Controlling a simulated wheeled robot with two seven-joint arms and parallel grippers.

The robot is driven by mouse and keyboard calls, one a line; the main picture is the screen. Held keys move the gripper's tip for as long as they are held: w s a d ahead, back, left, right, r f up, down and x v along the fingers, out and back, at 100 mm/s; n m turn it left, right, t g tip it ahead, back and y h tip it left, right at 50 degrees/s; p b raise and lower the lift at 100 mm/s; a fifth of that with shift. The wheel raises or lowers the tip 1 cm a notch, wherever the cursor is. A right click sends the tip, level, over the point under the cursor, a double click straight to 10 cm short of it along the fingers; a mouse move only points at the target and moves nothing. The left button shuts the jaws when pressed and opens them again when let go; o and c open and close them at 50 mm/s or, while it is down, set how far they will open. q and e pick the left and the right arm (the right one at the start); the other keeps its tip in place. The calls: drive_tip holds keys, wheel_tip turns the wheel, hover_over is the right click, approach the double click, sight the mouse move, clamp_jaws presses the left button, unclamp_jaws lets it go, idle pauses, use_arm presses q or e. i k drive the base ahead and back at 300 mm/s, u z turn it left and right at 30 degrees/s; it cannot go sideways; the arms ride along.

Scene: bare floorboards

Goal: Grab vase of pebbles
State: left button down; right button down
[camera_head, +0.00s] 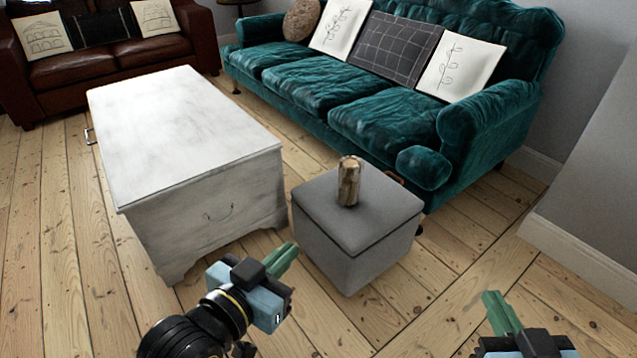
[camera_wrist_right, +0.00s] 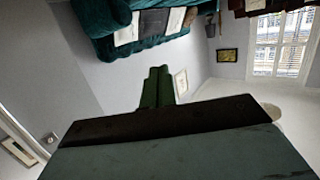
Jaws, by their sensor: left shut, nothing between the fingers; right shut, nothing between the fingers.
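The vase of pebbles (camera_head: 349,181) is a small upright brownish, mottled cylinder. It stands on the lid of a grey square ottoman (camera_head: 325,222) in the middle of the head view. My left gripper (camera_head: 287,258) is shut and empty, in front of the ottoman and left of it, apart from the vase. My right gripper (camera_head: 497,308) is shut and empty at the bottom right, well away from the vase. Its green fingers also show together in the right wrist view (camera_wrist_right: 157,86). The vase is not seen in the right wrist view.
A white chest (camera_head: 180,130) stands left of the ottoman. A teal sofa (camera_head: 390,115) with cushions is close behind the ottoman. A brown leather sofa (camera_head: 150,50) is at the back left. Bare floorboards (camera_head: 450,270) lie free to the right of the ottoman, up to the wall.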

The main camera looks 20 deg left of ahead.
sight(350, 162)
drive_tip(key=u, duration=0.75)
drive_tip(key=i, duration=1.5)
drive_tip(key=z, duration=0.45)
